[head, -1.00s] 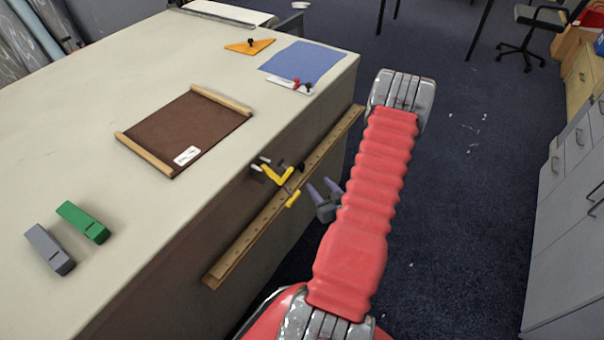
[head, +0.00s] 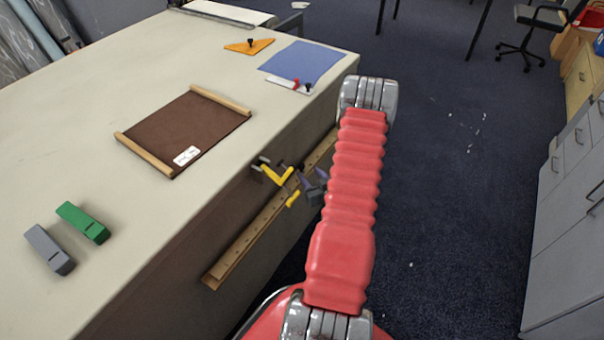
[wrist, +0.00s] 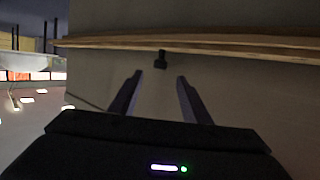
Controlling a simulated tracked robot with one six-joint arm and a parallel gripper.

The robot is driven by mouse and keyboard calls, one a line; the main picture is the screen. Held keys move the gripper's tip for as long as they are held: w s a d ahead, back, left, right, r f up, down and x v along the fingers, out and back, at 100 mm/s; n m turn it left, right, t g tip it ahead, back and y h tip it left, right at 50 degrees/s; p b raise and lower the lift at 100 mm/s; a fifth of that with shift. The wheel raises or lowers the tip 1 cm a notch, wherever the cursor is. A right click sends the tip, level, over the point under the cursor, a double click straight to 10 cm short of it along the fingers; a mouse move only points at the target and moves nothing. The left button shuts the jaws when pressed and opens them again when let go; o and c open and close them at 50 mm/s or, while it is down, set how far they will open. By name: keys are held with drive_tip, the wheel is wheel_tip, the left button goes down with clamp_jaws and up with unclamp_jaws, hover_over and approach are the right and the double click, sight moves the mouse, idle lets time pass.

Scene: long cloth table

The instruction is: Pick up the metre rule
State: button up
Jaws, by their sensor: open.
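The metre rule is a long wooden strip (head: 245,238) along the side of the table, below the top edge. In the head view my arm hides its far part. In the wrist view a long wooden strip (wrist: 220,45) crosses the upper part of the picture, above and beyond my fingertips. My gripper (head: 308,185) is beside the rule near a yellow clamp (head: 280,178). In the wrist view my gripper (wrist: 158,78) is open, with two dark fingers apart and nothing between them. A small dark knob (wrist: 160,60) shows just beyond the fingertips, below the strip.
The cloth table (head: 140,80) holds a brown board (head: 180,135), a blue sheet (head: 305,60), an orange triangle (head: 250,46), and green (head: 82,222) and grey (head: 48,248) blocks. Open floor lies to the right, with grey cabinets (head: 570,240) beyond.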

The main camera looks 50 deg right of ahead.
sight(303, 166)
drive_tip(key=shift+x, duration=2.55)
drive_tip(key=shift+f, duration=0.2)
drive_tip(key=shift+c, duration=0.4)
clamp_jaws()
